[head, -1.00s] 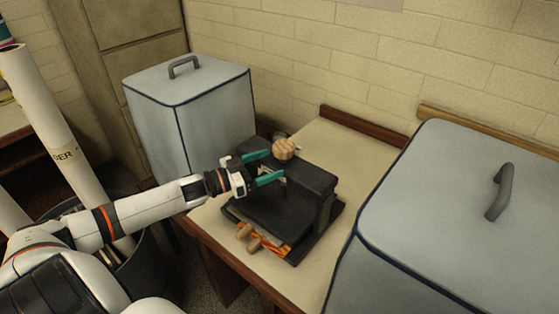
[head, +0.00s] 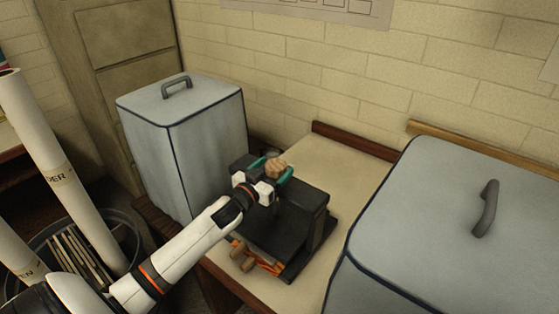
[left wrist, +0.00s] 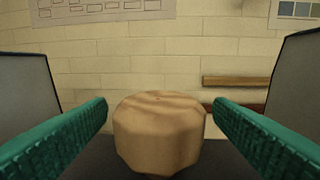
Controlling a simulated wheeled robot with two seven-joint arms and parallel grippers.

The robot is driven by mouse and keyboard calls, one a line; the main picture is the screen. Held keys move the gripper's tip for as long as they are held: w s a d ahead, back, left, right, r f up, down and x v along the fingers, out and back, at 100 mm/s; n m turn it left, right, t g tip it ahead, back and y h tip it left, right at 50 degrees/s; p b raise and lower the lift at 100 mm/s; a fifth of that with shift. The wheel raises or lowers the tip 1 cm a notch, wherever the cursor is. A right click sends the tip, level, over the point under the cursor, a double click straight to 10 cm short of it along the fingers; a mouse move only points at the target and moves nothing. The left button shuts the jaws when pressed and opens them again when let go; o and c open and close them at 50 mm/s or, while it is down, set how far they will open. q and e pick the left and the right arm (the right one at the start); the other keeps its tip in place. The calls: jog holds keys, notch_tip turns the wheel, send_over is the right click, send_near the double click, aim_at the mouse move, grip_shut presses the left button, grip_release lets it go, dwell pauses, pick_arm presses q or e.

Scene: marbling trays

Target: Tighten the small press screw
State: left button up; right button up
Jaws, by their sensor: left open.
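The small press (head: 300,207) is a black block-like device on the table. Its screw has a faceted wooden knob (head: 276,168) on top. In the left wrist view the knob (left wrist: 158,133) stands upright, centred between the two green fingers. My left gripper (head: 274,170) is open, with one finger on each side of the knob. Gaps show between the knob and both fingers in the wrist view. The screw below the knob is hidden. My right gripper is not in view.
A grey lidded bin (head: 186,150) stands left of the press, and a larger grey lidded box (head: 430,240) stands close on the right. Wooden pegs (head: 243,256) stick out at the press's front. The cream tabletop (head: 345,160) is clear behind. Paper rolls (head: 60,170) stand at far left.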

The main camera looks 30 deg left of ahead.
aim_at(279, 160)
pick_arm(q)
jog(key=shift+w, duration=1.65)
jog(key=c, duration=1)
jog(key=shift+m+h+p, duration=0.3)
jog(key=shift+h+p, duration=0.05)
jog(key=shift+h, duration=0.15)
jog(key=shift+r+m+h, duration=0.1)
jog(key=shift+m+h, duration=0.4)
jog(key=shift+h, duration=0.3)
jog(key=shift+m+g+h, duration=0.3)
jog(key=shift+m+h, duration=0.5)
jog(key=shift+h, duration=0.2)
jog(key=shift+s+d+m+g+h+b, duration=0.15)
jog(key=shift+m+g+h+b, duration=0.4)
jog(key=shift+m+h, duration=0.7)
jog(key=shift+d+m+g+h+b, duration=0.3)
jog(key=shift+m+g+h, duration=0.45)
jog(key=shift+h, duration=0.9)
